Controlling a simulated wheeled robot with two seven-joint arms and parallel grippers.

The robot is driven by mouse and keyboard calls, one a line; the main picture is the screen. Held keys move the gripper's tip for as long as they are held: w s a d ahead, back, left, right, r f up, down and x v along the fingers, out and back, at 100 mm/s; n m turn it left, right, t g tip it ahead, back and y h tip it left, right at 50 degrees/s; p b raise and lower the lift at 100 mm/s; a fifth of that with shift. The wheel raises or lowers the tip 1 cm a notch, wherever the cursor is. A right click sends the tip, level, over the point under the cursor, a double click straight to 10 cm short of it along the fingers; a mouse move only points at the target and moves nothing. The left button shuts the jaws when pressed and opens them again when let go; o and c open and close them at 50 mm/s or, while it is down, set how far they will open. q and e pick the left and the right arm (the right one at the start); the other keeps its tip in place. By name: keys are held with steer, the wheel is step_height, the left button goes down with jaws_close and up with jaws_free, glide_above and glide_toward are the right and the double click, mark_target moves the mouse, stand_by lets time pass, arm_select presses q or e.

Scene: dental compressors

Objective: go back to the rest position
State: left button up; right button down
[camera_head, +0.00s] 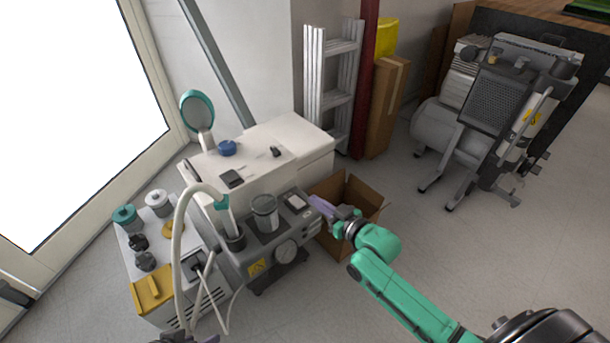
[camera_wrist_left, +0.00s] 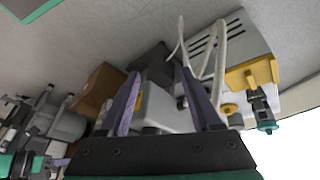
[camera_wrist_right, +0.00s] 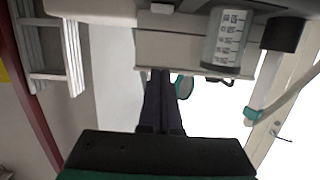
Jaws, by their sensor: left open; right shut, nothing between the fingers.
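My right gripper (camera_head: 318,203) reaches in on the green arm and is beside the right end of the grey control panel of the dental unit (camera_head: 262,250). In the right wrist view its fingers (camera_wrist_right: 160,75) are together with nothing between them. The unit's clear graduated jar (camera_wrist_right: 228,38) is close by there. My left gripper shows only as a sliver at the bottom edge of the head view (camera_head: 208,340). In the left wrist view its two fingers (camera_wrist_left: 160,75) are wide apart and empty, with the machines beyond them.
An open cardboard box (camera_head: 362,195) is on the floor just behind my right gripper. A white cabinet with a yellow part (camera_head: 152,288) stands left, with a pale hose (camera_head: 178,250) looping near it. A compressor (camera_head: 490,115) stands back right. The floor at right (camera_head: 480,250) is clear.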

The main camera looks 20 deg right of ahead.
steer(key=s+a+f+m+g+h, duration=0.15)
steer(key=s+f+g, duration=0.3)
steer(key=s, duration=0.65)
steer(key=s+a+f+g+h, duration=0.2)
steer(key=s+f+g, duration=0.3)
steer(key=s, duration=0.5)
arm_select(q)
steer(key=s+a+f+g+y+p, duration=0.1)
steer(key=s+a+p, duration=0.4)
steer(key=s+p, duration=0.4)
steer(key=s+a+f+g+y+p, duration=0.1)
steer(key=s+a+p, duration=0.4)
steer(key=p, duration=1.6)
steer(key=shift+s+f+g+y+p, duration=0.3)
steer(key=shift+s+g, duration=0.3)
steer(key=shift+s, duration=2)
arm_select(e)
steer(key=s+d+f+g+h, duration=0.1)
steer(key=s+d, duration=0.4)
steer(key=s, duration=0.5)
steer(key=s+d+f+g+h, duration=0.1)
steer(key=s+d+g, duration=0.2)
steer(key=s, duration=0.7)
steer(key=shift+d, duration=1.15)
